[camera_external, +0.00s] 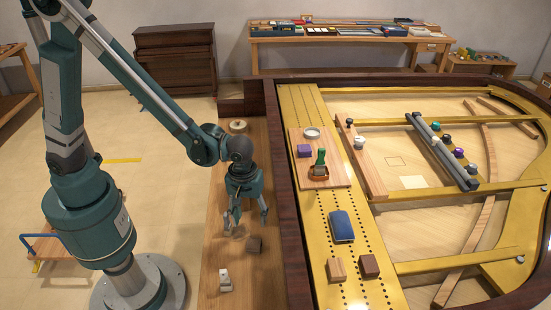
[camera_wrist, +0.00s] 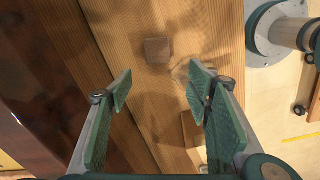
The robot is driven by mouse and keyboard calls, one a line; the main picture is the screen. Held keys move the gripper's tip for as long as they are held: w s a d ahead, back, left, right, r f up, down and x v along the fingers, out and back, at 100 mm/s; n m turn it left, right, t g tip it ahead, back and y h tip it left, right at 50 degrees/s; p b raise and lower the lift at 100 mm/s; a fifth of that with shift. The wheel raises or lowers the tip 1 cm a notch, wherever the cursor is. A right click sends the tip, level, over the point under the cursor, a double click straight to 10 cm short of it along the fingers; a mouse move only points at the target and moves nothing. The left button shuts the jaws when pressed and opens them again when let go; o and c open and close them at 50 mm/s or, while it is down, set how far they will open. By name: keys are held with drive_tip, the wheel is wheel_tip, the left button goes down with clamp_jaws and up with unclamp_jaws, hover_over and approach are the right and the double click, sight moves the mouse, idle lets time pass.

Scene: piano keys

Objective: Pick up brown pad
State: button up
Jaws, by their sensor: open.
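A small brown block-like pad (camera_external: 254,244) lies on the wooden bench (camera_external: 210,262), just below and in front of my gripper (camera_external: 246,219). In the wrist view the brown pad (camera_wrist: 157,50) lies flat beyond the fingertips, between their lines and apart from both. My gripper (camera_wrist: 160,84) is open and empty, pointing down at the bench. Another dark brown block (camera_external: 369,266) sits on the gold piano frame beside a light wooden block (camera_external: 337,269).
A white-grey item (camera_external: 225,280) stands on the bench near the pad. A wooden block (camera_wrist: 191,130) shows by the right finger. The dark piano rim (camera_external: 287,210) borders the bench on the right.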

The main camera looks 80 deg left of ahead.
drive_tip(key=n, duration=0.1)
hover_over(254, 243)
drive_tip(key=shift+g, duration=0.3)
wheel_tip(254, 243, down, 5)
drive_tip(key=shift+r, duration=0.2)
drive_tip(key=shift+f, duration=0.15)
drive_tip(key=shift+f+b, duration=0.5)
drive_tip(key=shift+f, duration=0.65)
drive_tip(key=shift+f, duration=0.1)
drive_tip(key=shift+f+b, duration=0.8)
drive_tip(key=shift+f, duration=1.7)
drive_tip(key=shift+c, duration=0.2)
drive_tip(key=c, duration=0.9)
